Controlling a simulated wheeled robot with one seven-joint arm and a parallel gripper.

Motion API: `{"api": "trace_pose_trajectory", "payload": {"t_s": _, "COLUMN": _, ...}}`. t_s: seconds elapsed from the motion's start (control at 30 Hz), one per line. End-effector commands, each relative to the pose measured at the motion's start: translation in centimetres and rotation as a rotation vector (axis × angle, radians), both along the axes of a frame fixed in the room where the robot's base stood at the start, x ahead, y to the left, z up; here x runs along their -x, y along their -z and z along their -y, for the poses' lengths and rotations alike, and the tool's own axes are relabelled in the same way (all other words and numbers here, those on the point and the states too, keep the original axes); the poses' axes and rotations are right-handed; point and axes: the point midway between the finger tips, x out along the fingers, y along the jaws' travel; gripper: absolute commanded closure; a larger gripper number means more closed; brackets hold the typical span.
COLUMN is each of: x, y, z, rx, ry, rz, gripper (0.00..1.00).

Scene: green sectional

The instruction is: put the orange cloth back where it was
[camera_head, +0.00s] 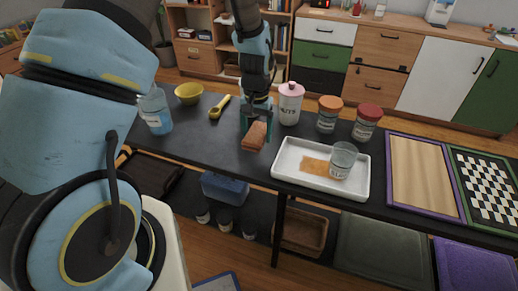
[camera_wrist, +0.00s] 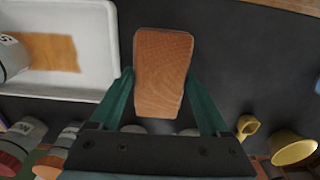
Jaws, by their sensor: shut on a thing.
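My gripper (camera_head: 256,122) is shut on the orange cloth (camera_head: 254,136), a thick, block-shaped orange-brown piece. The cloth also shows in the wrist view (camera_wrist: 162,72), between my green fingers (camera_wrist: 160,92). It is over the dark table, left of the white tray (camera_head: 285,169); I cannot tell whether it touches the tabletop. A flat orange-brown patch (camera_head: 312,165) lies in the tray, and I cannot tell whether it is a spill or fabric. A clear jar (camera_head: 343,159) stands in the tray beside the patch.
A pink-lidded canister (camera_head: 290,107) and jars with orange (camera_head: 328,117) and red (camera_head: 367,123) lids stand behind the tray. A yellow scoop (camera_head: 219,107), yellow bowl (camera_head: 189,93) and blue jar (camera_head: 155,112) are at left. Framed boards (camera_head: 421,175) lie at right.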

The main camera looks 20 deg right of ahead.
Motion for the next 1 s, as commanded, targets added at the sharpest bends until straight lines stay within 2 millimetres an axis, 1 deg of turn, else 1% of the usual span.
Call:
{"api": "trace_pose_trajectory", "payload": {"t_s": 0.1, "x": 0.0, "y": 1.3, "z": 0.0, "rx": -0.001, "ry": 0.001, "rz": -0.001, "gripper": 0.72}}
{"api": "trace_pose_trajectory", "payload": {"t_s": 0.27, "x": 0.0, "y": 2.7, "z": 0.0, "rx": -0.001, "ry": 0.002, "rz": -0.001, "gripper": 0.72}}
{"api": "trace_pose_trajectory", "payload": {"t_s": 0.4, "x": 0.1, "y": 4.6, "z": -0.1, "rx": -0.002, "ry": 0.002, "rz": -0.002, "gripper": 0.72}}
{"api": "trace_pose_trajectory", "payload": {"t_s": 0.5, "x": 0.0, "y": 5.6, "z": 0.0, "rx": -0.001, "ry": 0.002, "rz": -0.001, "gripper": 0.72}}
{"api": "trace_pose_trajectory", "payload": {"t_s": 0.6, "x": 0.0, "y": 6.0, "z": 0.0, "rx": 0.0, "ry": 0.002, "rz": 0.0, "gripper": 0.72}}
{"api": "trace_pose_trajectory", "payload": {"t_s": 0.8, "x": 0.0, "y": 6.1, "z": 0.0, "rx": 0.001, "ry": 0.002, "rz": 0.001, "gripper": 0.72}}
{"api": "trace_pose_trajectory", "payload": {"t_s": 0.93, "x": 0.0, "y": 6.5, "z": 0.0, "rx": 0.001, "ry": 0.002, "rz": 0.001, "gripper": 0.72}}
{"api": "trace_pose_trajectory", "payload": {"t_s": 0.97, "x": 0.0, "y": 6.5, "z": 0.0, "rx": 0.001, "ry": 0.002, "rz": 0.001, "gripper": 0.19}}
{"api": "trace_pose_trajectory", "payload": {"t_s": 1.0, "x": 0.0, "y": 6.4, "z": 0.0, "rx": 0.001, "ry": 0.002, "rz": 0.001, "gripper": 0.14}}
